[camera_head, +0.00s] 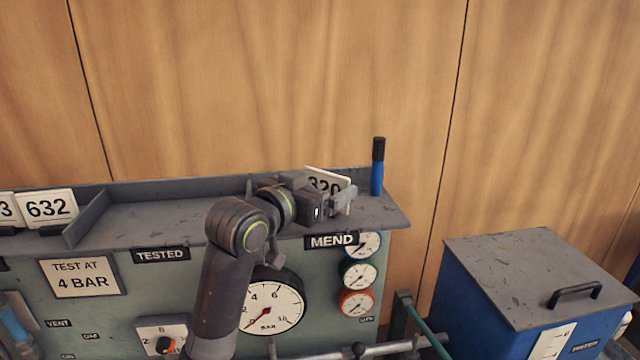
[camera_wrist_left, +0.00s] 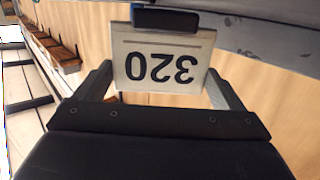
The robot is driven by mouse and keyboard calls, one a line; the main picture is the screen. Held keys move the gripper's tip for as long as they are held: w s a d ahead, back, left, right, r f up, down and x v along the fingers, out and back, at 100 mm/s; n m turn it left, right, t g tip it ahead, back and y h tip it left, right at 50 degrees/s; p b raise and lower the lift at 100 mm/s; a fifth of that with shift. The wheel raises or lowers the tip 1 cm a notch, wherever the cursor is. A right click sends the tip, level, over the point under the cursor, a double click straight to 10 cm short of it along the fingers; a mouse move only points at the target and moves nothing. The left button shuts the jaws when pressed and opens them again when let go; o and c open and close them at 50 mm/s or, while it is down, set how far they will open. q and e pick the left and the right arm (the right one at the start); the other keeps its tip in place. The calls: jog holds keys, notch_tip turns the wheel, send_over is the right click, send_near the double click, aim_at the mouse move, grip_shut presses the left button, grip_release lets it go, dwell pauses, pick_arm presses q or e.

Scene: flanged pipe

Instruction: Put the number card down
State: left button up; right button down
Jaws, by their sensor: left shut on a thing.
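The white number card reading 320 (camera_head: 324,181) is at the right part of the grey shelf (camera_head: 160,217), above the MEND label (camera_head: 331,241). My left gripper (camera_head: 331,198) is shut on the card and partly covers it in the head view. In the left wrist view the card (camera_wrist_left: 165,58) shows upside down between the two fingers, with a dark foot (camera_wrist_left: 165,20) along its edge. I cannot tell whether the foot touches the shelf. My right gripper is not in view.
A blue marker with a black cap (camera_head: 378,168) stands upright right of the card, near the shelf's end. Card 632 (camera_head: 47,208) stands beyond a divider (camera_head: 86,218) at left. The shelf above the TESTED label (camera_head: 161,254) is clear. A blue cabinet (camera_head: 535,275) stands at right.

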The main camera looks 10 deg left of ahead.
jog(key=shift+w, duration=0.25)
pick_arm(q)
jog(key=shift+f, duration=0.2)
jog(key=o, duration=0.8)
jog(key=shift+r, duration=0.1)
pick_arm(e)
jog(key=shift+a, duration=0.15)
pick_arm(q)
jog(key=shift+r, duration=0.1)
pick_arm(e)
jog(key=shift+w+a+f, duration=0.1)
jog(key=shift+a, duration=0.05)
pick_arm(q)
jog(key=b+v, duration=0.2)
jog(key=v, duration=1)
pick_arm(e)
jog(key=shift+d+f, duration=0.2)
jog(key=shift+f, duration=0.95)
